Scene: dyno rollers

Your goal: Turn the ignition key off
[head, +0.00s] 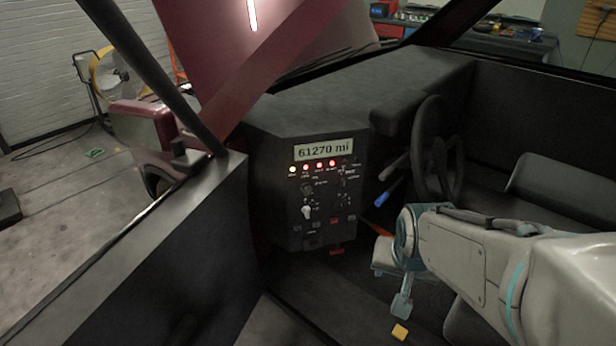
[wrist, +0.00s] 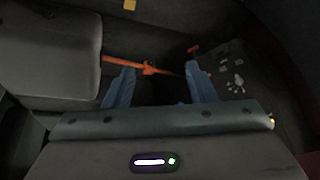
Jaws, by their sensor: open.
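The dark dash panel (head: 322,200) carries a lit "61270 mi" display and a row of lit yellow and red lights. A pale piece, possibly the ignition key (head: 306,212), stands out on its lower left. I cannot tell for sure that it is the key, or how it is turned. The panel also shows at the right of the wrist view, with small pale marks too small to read. My gripper (wrist: 160,72) is open, its blue fingers well apart, right of and away from the panel in the head view. An orange lever (wrist: 148,69) crosses the view at the fingertips; contact is unclear.
The steering wheel (head: 432,150) and a blue lever (head: 387,194) are above my wrist. A seat (wrist: 48,55) is at the left of the wrist view. A yellow block (head: 399,332) lies low in the cabin. The door (head: 140,265) bounds the left; space before the panel is clear.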

